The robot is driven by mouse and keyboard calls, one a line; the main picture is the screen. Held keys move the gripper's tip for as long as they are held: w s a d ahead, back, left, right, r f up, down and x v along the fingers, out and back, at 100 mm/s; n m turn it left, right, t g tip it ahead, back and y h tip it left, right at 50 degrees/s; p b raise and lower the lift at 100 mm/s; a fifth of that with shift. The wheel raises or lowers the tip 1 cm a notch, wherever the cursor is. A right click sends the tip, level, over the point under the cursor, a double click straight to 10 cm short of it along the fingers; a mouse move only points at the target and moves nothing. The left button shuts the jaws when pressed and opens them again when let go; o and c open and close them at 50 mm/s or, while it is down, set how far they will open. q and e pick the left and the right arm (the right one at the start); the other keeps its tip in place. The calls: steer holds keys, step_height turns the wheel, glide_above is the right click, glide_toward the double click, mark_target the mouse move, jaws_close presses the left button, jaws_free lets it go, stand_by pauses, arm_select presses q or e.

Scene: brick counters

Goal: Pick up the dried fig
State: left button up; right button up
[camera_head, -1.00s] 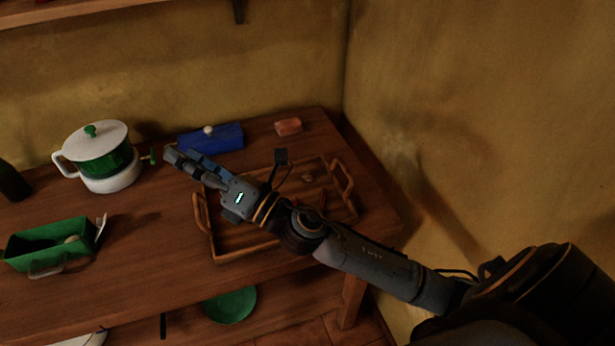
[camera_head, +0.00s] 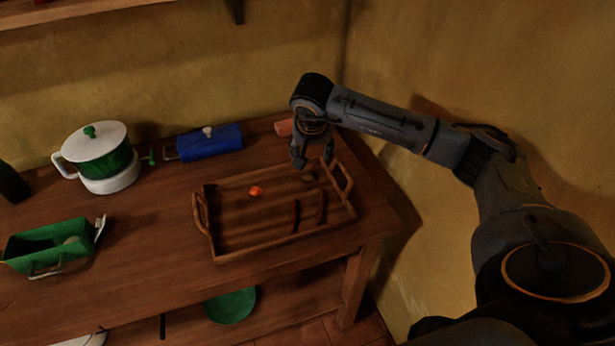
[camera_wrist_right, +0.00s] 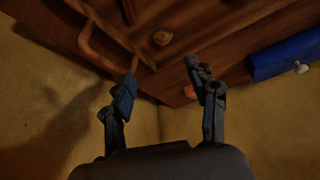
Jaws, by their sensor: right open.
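The dried fig appears to be the small round brown item (camera_head: 309,176) in the back right part of the wooden tray (camera_head: 232,252). In the right wrist view the fig (camera_wrist_right: 162,38) lies on the tray boards, beyond and roughly between my fingertips. My right gripper (camera_head: 313,162) points down near the tray's back right edge, above and just behind the fig. Its fingers (camera_wrist_right: 163,72) are spread, with nothing between them. The fig is clear of the fingers. My left gripper is not in view.
The tray also holds an orange item (camera_head: 256,191) and two dark red, long items (camera_head: 295,216). A reddish block (camera_head: 284,127) sits behind my gripper. A blue lidded box (camera_head: 212,142), a white-green pot (camera_head: 98,160) and a green bin (camera_head: 50,247) stand left. Walls close the corner.

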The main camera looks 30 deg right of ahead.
steer(key=p, duration=0.1)
glide_above(307, 175)
steer(key=s, duration=0.3)
steer(key=f, duration=0.6)
steer(key=shift+w+a+f, duration=0.25)
steer(key=shift+a, duration=0.1)
steer(key=shift+w+f+p, duration=0.2)
steer(key=shift+f+p, duration=0.25)
steer(key=shift+f, duration=0.05)
steer(key=p+x, duration=0.1)
steer(key=x, duration=0.2)
steer(key=shift+w+a+f, duration=0.15)
steer(key=shift+w+f, duration=0.05)
steer(key=shift+f, duration=0.05)
steer(key=shift+w+f, duration=0.15)
steer(key=shift+f, duration=0.25)
steer(key=c, duration=0.9)
